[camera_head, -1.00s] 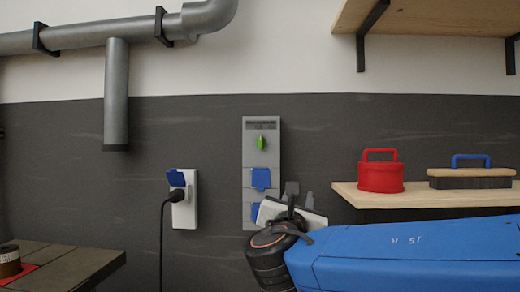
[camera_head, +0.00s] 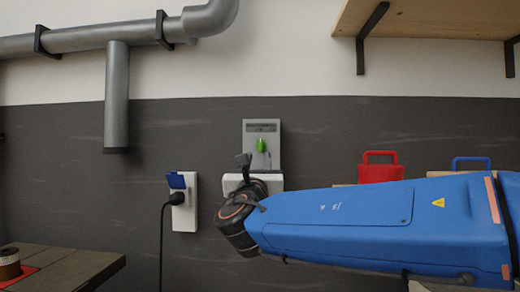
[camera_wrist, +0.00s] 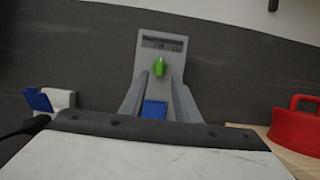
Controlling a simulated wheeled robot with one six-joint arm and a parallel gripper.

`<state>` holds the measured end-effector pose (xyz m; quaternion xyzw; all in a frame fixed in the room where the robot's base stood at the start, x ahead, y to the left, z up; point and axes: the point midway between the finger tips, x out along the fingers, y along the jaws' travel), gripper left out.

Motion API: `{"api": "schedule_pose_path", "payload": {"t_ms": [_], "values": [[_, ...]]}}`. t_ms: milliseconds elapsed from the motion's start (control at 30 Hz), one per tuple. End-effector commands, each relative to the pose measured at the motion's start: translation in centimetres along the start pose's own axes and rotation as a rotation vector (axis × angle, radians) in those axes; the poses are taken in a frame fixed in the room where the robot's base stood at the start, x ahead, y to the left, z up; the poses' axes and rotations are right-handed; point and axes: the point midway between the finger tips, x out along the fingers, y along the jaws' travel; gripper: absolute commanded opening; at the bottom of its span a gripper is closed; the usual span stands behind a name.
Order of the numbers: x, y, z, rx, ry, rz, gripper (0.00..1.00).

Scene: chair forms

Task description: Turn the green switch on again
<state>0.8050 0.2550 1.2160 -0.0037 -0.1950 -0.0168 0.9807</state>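The green switch (camera_head: 261,145) is a small upright knob on the upper part of a grey wall panel (camera_head: 247,131). It also shows in the wrist view (camera_wrist: 159,66), just beyond and between my fingertips. My gripper (camera_head: 256,161) is in front of the panel, a little below the switch. In the wrist view its two grey fingers (camera_wrist: 160,78) are apart with nothing held between them. A blue socket cover (camera_wrist: 154,110) lower on the panel shows between the fingers. My gripper and arm hide the lower panel in the head view.
Left of the panel is a white socket (camera_head: 184,214) with a blue flap and a black plug. A shelf at right holds a red container (camera_head: 380,172) and a blue-handled thing (camera_head: 471,164). A wooden shelf (camera_head: 440,18) hangs above. A grey pipe (camera_head: 117,95) is at upper left.

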Motion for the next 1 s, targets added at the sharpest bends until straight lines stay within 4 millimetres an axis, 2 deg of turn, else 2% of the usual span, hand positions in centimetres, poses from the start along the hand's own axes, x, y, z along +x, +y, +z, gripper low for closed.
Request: {"api": "schedule_pose_path", "payload": {"t_ms": [300,500,667,933,1000], "values": [[5.5,-0.1,0.0,0.000,-0.001,-0.002,0.29],[7.7,0.0,-0.1,0.000,0.000,-0.001,0.29],[8.3,0.0,0.0,0.001,0.000,0.000,0.29],[8.4,0.0,0.0,0.001,0.000,0.000,0.29],[8.4,0.0,0.0,0.001,0.000,0.000,0.12]]}}
